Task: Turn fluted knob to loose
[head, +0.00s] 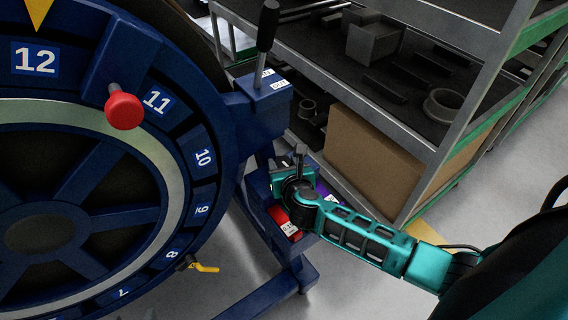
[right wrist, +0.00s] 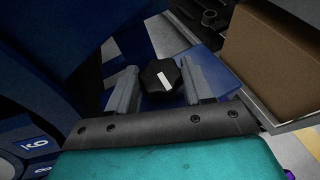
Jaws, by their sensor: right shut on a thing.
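The fluted knob (right wrist: 160,76) is black with a white pointer bar and sits on a blue bracket, as my right wrist view shows. In that view my right gripper (right wrist: 160,84) has one grey finger on each side of the knob and is shut on it. In the head view my right gripper (head: 293,172) reaches down to the low blue bracket beside the wheel, and it hides the knob. Red (head: 287,226) and purple patches with small white labels show around it; their text is too small to read. My left gripper is not in view.
A large blue numbered wheel (head: 203,157) with a red ball knob (head: 123,111) fills the left. A black-handled lever (head: 267,28) stands above the bracket. A yellow handle (head: 205,268) sits low on the wheel. A shelf rack with a cardboard box (head: 372,160) stands right.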

